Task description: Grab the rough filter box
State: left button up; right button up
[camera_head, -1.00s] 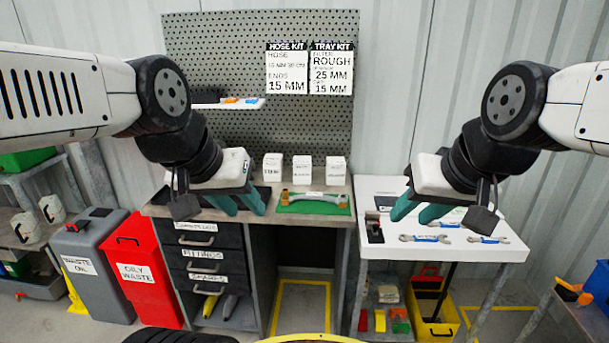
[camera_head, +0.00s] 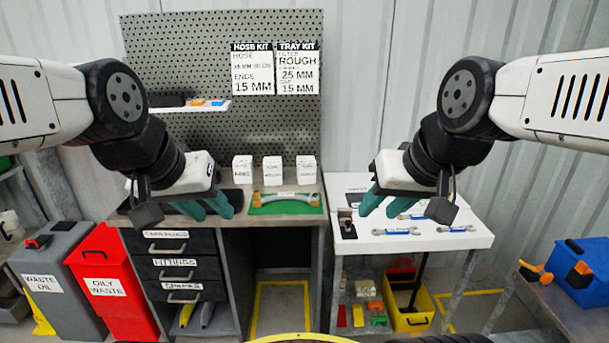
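Three small white boxes stand upright in a row at the back of the workbench: a left box (camera_head: 243,169), a middle box (camera_head: 272,170) and a right box (camera_head: 306,169). Each has dark print on its front, too small to read, so I cannot tell which is the rough one. My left gripper (camera_head: 212,215) has teal fingers apart and empty, over the bench's left part, in front and left of the boxes. My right gripper (camera_head: 377,210) also has its fingers apart and empty, over the white table's left part, right of the boxes.
A green mat (camera_head: 285,205) with a hose piece (camera_head: 287,197) lies in front of the boxes. The white side table (camera_head: 440,240) holds wrenches. A pegboard (camera_head: 200,60) with a small shelf (camera_head: 190,106) and kit signs rises behind. A blue box (camera_head: 585,270) stands far right.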

aim_at(272, 165)
jog(key=i+j, duration=0.35)
jog(key=i, duration=0.15)
jog(key=i+j, duration=0.35)
jog(key=i, duration=0.15)
jog(key=i+j, duration=0.35)
jog(key=i, duration=0.15)
